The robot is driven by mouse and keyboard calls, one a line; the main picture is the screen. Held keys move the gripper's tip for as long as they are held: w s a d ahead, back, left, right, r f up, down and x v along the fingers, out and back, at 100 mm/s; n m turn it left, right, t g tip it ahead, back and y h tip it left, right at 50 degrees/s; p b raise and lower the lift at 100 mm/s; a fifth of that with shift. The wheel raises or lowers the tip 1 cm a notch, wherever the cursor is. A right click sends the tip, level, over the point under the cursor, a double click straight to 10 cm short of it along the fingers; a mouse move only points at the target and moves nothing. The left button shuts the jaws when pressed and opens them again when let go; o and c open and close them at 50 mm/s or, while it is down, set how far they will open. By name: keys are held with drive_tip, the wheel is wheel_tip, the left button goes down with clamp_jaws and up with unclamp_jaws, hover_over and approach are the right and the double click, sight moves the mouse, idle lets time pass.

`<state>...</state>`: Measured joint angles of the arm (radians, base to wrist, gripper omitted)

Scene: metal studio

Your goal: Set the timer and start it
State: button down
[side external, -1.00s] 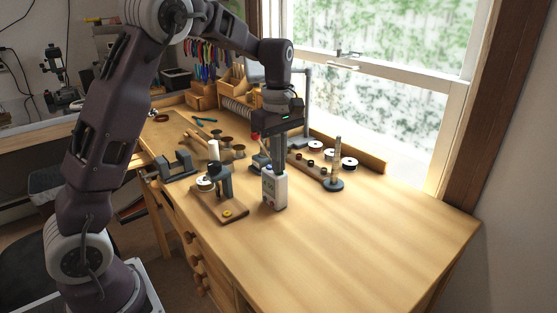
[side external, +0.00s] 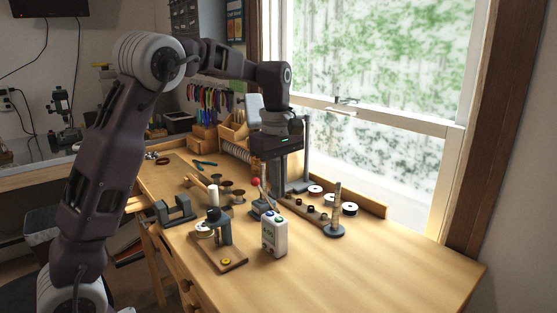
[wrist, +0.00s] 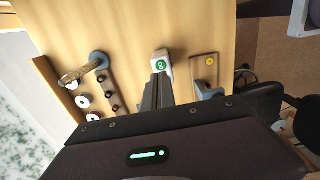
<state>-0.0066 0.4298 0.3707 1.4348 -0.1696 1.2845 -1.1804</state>
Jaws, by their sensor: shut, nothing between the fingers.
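My gripper (side external: 274,188) points down above and slightly behind the timer. Its dark fingers are shut and hold nothing; they also show in the wrist view (wrist: 158,78). They appear apart from the timer. The display's reading is too small to tell.
A wooden board (side external: 222,252) with a dark clamp-like stand and a yellow disc is left of the timer. A grey-based post (side external: 336,220) and a rack of spools (side external: 316,205) stand to the right. The desk's front right (side external: 380,275) is clear.

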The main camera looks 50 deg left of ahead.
wheel_tip(320, 180, up, 8)
idle(0.8)
